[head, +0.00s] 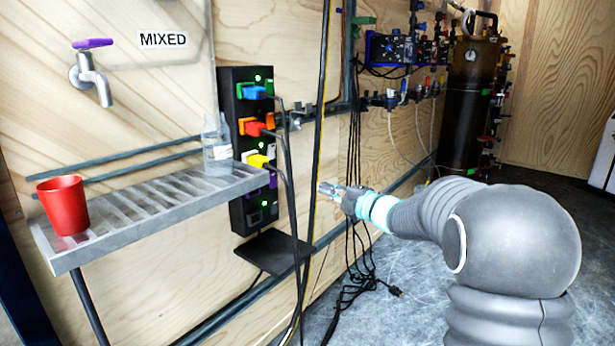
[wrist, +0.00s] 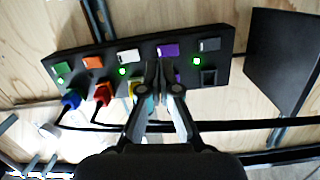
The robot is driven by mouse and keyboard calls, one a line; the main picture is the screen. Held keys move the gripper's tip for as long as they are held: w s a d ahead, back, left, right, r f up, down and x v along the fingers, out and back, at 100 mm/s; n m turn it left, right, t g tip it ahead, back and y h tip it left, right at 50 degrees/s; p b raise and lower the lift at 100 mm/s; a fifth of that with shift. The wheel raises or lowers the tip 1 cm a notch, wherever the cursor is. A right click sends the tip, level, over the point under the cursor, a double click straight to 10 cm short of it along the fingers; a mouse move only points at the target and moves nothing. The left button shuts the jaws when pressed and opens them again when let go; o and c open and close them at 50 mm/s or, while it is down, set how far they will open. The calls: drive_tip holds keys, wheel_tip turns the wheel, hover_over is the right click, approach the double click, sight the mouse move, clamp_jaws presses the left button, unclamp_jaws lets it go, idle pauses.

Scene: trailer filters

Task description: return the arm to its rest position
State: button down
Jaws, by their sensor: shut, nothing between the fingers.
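My gripper (head: 330,190) is shut and empty at the end of my arm, which reaches left from the right side of the head view. It points toward the black socket panel (head: 248,150) on the plywood wall and looks apart from it. In the wrist view my gripper (wrist: 160,75) shows with its fingers together in front of the panel's middle, covering part of it. The panel (wrist: 215,75) carries coloured switches and green lights. Blue (head: 254,92), red (head: 254,129) and yellow (head: 258,161) plugs sit in it with cables hanging down.
A metal drip shelf (head: 140,225) holds a red cup (head: 63,205) and a clear bottle (head: 216,143), below a purple-handled tap (head: 92,72). Black cables (head: 296,220) hang near my gripper. A small black shelf (head: 272,252) juts out below the panel.

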drive_tip(key=w+d+f+m+t+h, duration=0.1)
drive_tip(key=w+d+f+m+h, duration=0.1)
drive_tip(key=d+f+m+h, duration=0.35)
drive_tip(key=s+d+f+m+g+h+p, duration=0.1)
drive_tip(key=s+d+f+m+g+h, duration=0.35)
drive_tip(key=s+d+m+h, duration=0.5)
drive_tip(key=s+a+m+g+y+p, duration=0.25)
drive_tip(key=s+m+g, duration=0.55)
drive_tip(key=s, duration=2)
drive_tip(key=s+a+r+m+t+p, duration=0.2)
drive_tip(key=s+r, duration=0.4)
drive_tip(key=s, duration=0.3)
drive_tip(key=shift+a+r+t+p, duration=0.25)
drive_tip(key=shift+a+t+p, duration=0.15)
drive_tip(key=shift+a+t, duration=0.55)
drive_tip(key=shift+a+y, duration=0.1)
drive_tip(key=shift+y, duration=0.15)
